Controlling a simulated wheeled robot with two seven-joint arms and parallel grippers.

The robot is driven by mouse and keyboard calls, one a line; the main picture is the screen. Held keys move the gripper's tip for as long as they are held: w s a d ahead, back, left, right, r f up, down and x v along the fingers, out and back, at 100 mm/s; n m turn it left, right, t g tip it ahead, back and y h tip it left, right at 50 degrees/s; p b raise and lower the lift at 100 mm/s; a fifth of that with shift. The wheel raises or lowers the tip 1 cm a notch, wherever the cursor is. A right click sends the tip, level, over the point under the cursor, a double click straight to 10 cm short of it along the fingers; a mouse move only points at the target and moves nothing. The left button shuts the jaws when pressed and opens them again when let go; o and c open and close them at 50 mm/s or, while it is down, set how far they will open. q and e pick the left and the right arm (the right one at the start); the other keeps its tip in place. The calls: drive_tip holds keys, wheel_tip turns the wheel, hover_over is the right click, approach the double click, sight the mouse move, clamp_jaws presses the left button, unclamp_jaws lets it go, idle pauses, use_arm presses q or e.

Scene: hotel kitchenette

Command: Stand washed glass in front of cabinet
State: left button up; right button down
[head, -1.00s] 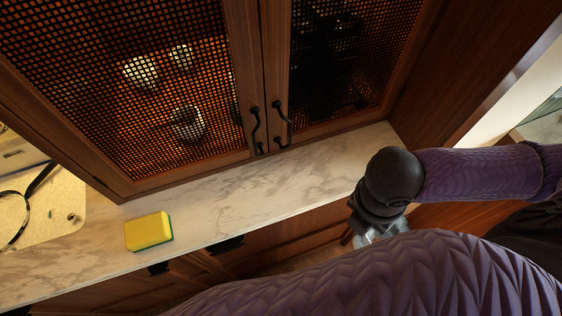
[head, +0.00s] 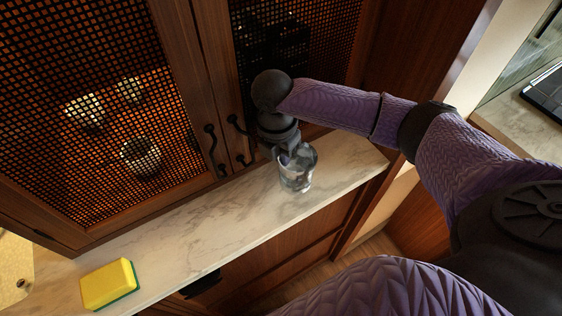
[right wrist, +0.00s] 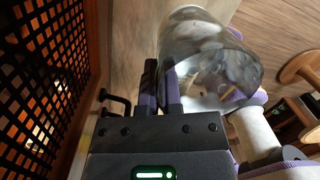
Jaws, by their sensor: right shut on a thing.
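The clear glass (head: 299,172) is upright in the head view, over the right part of the marble counter, in front of the mesh-door cabinet (head: 208,85). I cannot tell whether its base touches the counter. My right gripper (head: 289,153) is shut on the glass rim and wall. In the right wrist view, the fingers (right wrist: 168,88) pinch the near side of the glass (right wrist: 208,50). My left gripper is out of view.
The marble counter (head: 205,228) is a narrow strip, clear between the glass and a yellow sponge (head: 109,285) at its left. Black door handles (head: 237,125) stick out close to my right gripper. The counter's front edge drops to the floor.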

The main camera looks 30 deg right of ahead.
sight(296, 170)
wheel_tip(296, 170, down, 2)
drive_tip(key=shift+f, duration=0.15)
drive_tip(key=shift+w+f+b, duration=0.25)
drive_tip(key=shift+b, duration=0.05)
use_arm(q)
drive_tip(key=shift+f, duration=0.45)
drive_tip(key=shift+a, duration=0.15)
use_arm(e)
drive_tip(key=c, duration=0.8)
unclamp_jaws()
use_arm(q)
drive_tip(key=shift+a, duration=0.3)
